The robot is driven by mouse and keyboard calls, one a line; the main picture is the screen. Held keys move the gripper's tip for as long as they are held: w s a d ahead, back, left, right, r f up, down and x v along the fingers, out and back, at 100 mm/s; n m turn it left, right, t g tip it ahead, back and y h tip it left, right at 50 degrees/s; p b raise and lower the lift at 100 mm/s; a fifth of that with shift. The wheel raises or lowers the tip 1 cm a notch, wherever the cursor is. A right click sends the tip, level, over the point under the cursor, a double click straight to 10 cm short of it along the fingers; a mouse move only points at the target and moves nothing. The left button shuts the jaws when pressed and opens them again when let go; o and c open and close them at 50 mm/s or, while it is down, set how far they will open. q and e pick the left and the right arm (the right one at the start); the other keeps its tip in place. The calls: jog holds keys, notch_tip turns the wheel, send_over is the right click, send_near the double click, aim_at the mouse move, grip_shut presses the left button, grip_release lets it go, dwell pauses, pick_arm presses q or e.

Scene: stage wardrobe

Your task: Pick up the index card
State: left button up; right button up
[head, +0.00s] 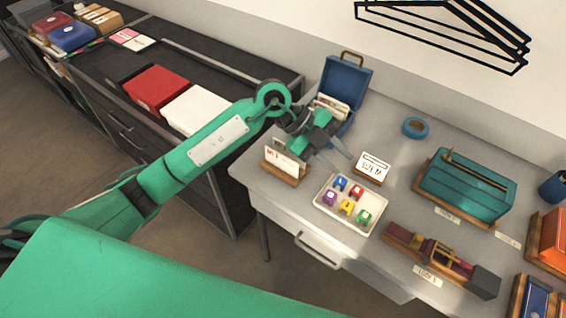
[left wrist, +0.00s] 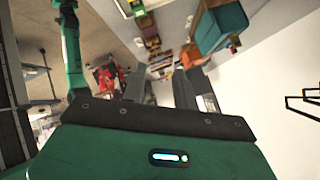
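Several white cards are in the head view, and I cannot tell for sure which is the index card. One white card with red print (head: 286,157) stands upright in a wooden holder (head: 281,174) at the table's left edge. Other pale cards (head: 331,107) stand in the open blue box (head: 346,83) behind. My left gripper (head: 328,162) is above the table between the wooden holder and a small sign card (head: 373,167). Its fingers are apart with nothing between them, as the left wrist view (left wrist: 165,88) also shows. My right gripper is not in view.
A white tray (head: 326,217) with several coloured tags lies in front of the gripper. To the right are a teal case (head: 466,190), a strapped dark red item (head: 437,251) and blue tape (head: 415,128). A dark cabinet with red (head: 155,88) and white boxes stands left.

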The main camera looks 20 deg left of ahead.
pick_arm(q)
jog(key=w+a+f+n+y, duration=0.1)
jog(key=w+a+n+y, duration=0.15)
jog(key=a+y, duration=0.35)
jog(key=n+t+y, duration=0.1)
jog(key=n+y, duration=0.1)
jog(key=y, duration=0.2)
send_over(281, 155)
jog(key=f, duration=0.3)
jog(key=f+p, duration=0.1)
jog(key=f, duration=0.3)
jog(key=shift+s+a, duration=0.15)
jog(key=shift+a, duration=0.05)
jog(key=f+p, duration=0.2)
jog(key=f, duration=0.1)
jog(key=f+p, duration=0.1)
jog(key=shift+d+f, duration=0.25)
jog(key=shift+f, duration=0.5)
grip_shut()
